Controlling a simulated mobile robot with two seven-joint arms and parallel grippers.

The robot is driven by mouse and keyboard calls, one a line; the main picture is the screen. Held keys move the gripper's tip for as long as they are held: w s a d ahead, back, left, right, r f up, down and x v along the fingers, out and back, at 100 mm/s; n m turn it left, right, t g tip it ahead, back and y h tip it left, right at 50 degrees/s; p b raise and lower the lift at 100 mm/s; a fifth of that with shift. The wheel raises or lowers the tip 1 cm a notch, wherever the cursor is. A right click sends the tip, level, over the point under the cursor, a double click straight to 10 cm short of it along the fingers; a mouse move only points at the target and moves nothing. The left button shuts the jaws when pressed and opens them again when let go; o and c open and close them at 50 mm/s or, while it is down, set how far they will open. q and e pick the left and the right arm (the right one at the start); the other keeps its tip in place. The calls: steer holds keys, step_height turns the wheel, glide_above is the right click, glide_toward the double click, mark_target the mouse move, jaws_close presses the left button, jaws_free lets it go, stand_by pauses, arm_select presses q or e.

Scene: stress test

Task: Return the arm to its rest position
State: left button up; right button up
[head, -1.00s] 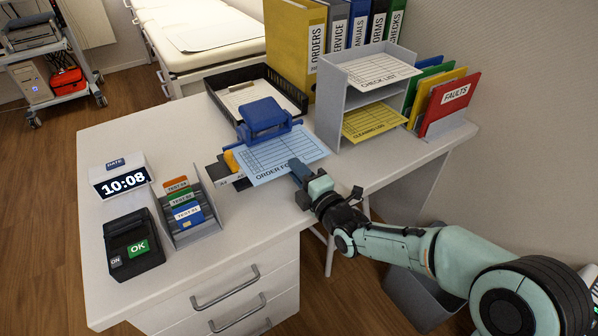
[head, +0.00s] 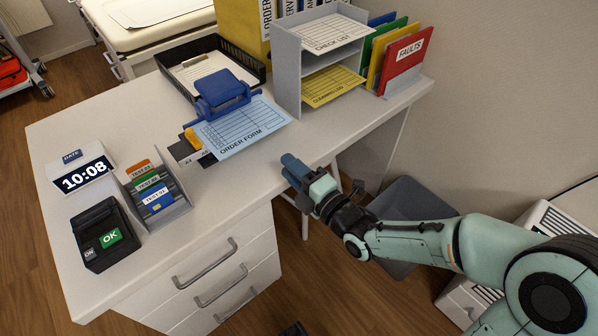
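My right arm (head: 485,248) comes in from the right. Its gripper (head: 291,166) is at the front edge of the desk (head: 255,188), just below and right of the blue order form (head: 240,130). A gap of bare desk shows between the fingertips and the sheet. The fingers are seen close together from above, and I cannot tell whether they are open or shut. I see nothing held in them. The order form lies flat with its far edge at the blue hole punch (head: 221,90). My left gripper is out of view.
A grey sorter (head: 290,72) and a red FAULTS folder (head: 408,62) stand at the desk's back right. A black tray (head: 168,64) is behind the punch. A clock (head: 82,176), card holder (head: 172,214) and terminal (head: 103,238) stand at left. A grey bin (head: 412,198) is under the arm.

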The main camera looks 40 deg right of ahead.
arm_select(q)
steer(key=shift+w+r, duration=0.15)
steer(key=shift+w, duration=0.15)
arm_select(e)
steer(key=shift+s+d, duration=0.1)
steer(key=shift+s, duration=0.95)
